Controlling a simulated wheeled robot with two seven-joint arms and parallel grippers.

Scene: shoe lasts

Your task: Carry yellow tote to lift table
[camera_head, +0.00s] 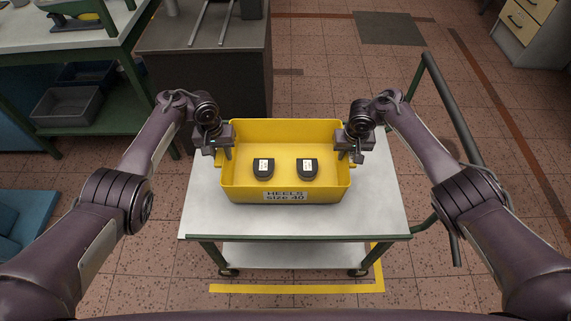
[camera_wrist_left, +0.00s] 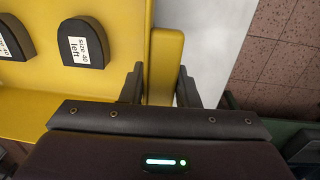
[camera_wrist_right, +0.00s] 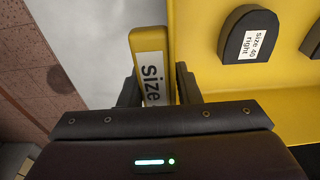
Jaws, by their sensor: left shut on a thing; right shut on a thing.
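The yellow tote (camera_head: 285,190) sits on the white top of a wheeled cart (camera_head: 330,222). Its front label reads "HEELS size 40". Two black heel pieces lie inside it, one at left (camera_head: 263,168) and one at right (camera_head: 307,168). My left gripper (camera_head: 224,160) is shut on the tote's left side handle, which shows between the fingers in the left wrist view (camera_wrist_left: 163,65). My right gripper (camera_head: 348,160) is shut on the right side handle, which bears a "size" label in the right wrist view (camera_wrist_right: 150,60). I cannot tell whether the tote touches the cart top.
A green cart handle rail (camera_head: 450,110) rises at the right. A dark-sided bench (camera_head: 205,75) stands behind at the left, beside a green-framed table (camera_head: 85,35) with grey bins. Yellow floor tape (camera_head: 300,288) runs in front of the cart. The floor at back right is open.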

